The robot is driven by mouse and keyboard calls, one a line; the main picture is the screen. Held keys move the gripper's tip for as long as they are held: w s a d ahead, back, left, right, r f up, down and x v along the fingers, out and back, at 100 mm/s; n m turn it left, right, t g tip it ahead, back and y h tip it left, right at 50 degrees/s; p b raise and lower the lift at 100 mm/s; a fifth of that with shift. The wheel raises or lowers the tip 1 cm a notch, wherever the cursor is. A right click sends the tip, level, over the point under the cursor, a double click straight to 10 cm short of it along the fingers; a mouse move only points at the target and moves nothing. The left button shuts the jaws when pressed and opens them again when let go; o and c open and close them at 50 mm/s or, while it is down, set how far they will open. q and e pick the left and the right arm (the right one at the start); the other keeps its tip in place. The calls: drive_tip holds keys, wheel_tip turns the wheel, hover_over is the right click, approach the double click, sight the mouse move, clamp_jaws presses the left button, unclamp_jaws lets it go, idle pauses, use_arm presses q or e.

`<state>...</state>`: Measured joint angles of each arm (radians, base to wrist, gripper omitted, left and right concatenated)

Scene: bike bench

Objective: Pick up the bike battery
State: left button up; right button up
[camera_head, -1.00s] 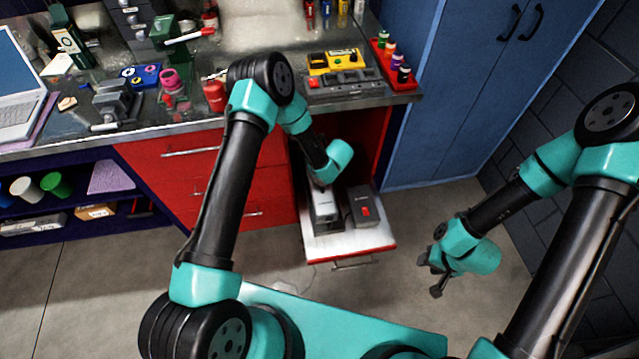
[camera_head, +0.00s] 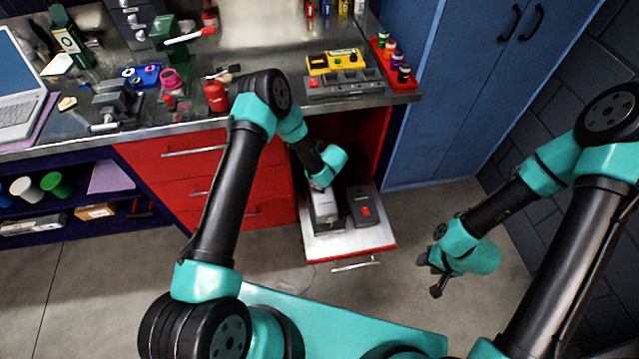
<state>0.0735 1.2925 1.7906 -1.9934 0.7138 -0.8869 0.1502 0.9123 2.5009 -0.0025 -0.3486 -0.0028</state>
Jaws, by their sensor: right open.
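Two battery-like blocks lie in an open pull-out drawer (camera_head: 345,242) under the bench. One is a light grey block (camera_head: 324,211); the other is a dark grey block (camera_head: 363,207) with a red patch, to its right. I cannot tell for sure which is the bike battery. My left gripper (camera_head: 322,188) is at the back end of the light grey block. Its fingers are mostly hidden by its own wrist, so its grip cannot be seen. My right gripper (camera_head: 436,278) is open and empty over the floor, right of the drawer.
The workbench (camera_head: 280,95) above holds a yellow-and-black device (camera_head: 335,62), a red tray of small bottles (camera_head: 396,66), a vise and a laptop (camera_head: 20,95). Blue cabinets (camera_head: 465,90) stand right of the drawer. The floor in front is clear.

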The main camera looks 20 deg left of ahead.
use_arm(q)
clamp_jaws()
idle(1.3)
drive_tip(key=shift+w+r, duration=0.1)
drive_tip(key=shift+r, duration=0.1)
